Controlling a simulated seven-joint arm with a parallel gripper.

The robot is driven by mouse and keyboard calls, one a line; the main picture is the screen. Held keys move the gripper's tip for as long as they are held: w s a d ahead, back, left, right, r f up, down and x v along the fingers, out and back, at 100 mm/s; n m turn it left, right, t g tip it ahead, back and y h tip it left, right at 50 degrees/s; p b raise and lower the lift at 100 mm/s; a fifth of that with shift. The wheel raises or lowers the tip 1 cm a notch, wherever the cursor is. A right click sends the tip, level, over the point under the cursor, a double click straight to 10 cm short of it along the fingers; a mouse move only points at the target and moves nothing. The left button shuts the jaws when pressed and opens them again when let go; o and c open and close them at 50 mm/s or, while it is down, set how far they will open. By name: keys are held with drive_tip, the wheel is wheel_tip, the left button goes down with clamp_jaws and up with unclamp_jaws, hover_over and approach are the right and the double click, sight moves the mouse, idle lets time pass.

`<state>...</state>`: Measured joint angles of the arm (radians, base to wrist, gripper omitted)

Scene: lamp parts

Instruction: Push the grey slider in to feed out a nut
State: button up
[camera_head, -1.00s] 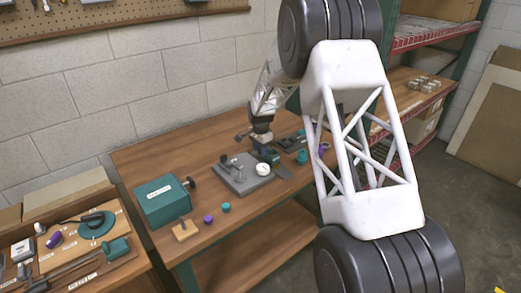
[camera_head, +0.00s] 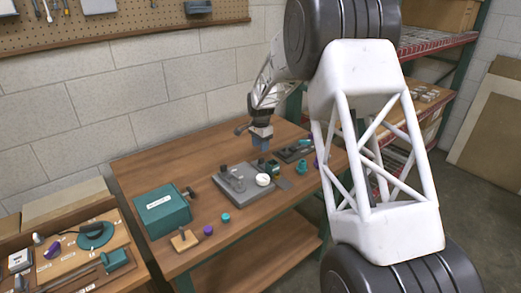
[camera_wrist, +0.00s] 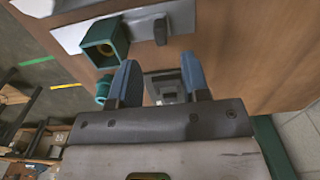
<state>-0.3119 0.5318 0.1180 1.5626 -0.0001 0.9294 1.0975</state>
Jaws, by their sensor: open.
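My gripper (camera_head: 262,146) is above the back of the workbench, behind the grey plate. In the wrist view its two blue fingers (camera_wrist: 160,85) are apart with nothing held between them. Beyond the gap, lower down, lies a grey stepped part (camera_wrist: 168,88); I cannot tell whether it is the grey slider. A dark low fixture with a grey plate (camera_head: 293,150) stands right of my gripper in the head view. In the wrist view a teal square tube (camera_wrist: 104,42) and a dark peg (camera_wrist: 160,30) stand on a grey plate (camera_wrist: 184,14). No fed-out nut can be made out.
A grey plate (camera_head: 232,193) with posts and a white disc (camera_head: 263,180) lies mid-bench. A teal box (camera_head: 163,209), a wooden block (camera_head: 184,241), a purple piece (camera_head: 208,230) and a teal piece (camera_head: 226,217) stand at left. A teal cup (camera_head: 301,167) stands right.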

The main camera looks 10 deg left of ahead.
drive_tip(key=shift+r, duration=0.1)
drive_tip(key=c, duration=0.3)
drive_tip(key=shift+w+a+n, duration=0.2)
drive_tip(key=shift+w+n, duration=0.05)
drive_tip(key=shift+n, duration=0.15)
clamp_jaws()
drive_tip(key=w+a+r+n+g+h, duration=0.3)
drive_tip(key=w+a+n, duration=0.3)
drive_tip(key=n, duration=1.1)
drive_tip(key=shift+w+a+r, duration=0.3)
drive_tip(key=shift+a+r, duration=0.15)
drive_tip(key=shift+a, duration=0.35)
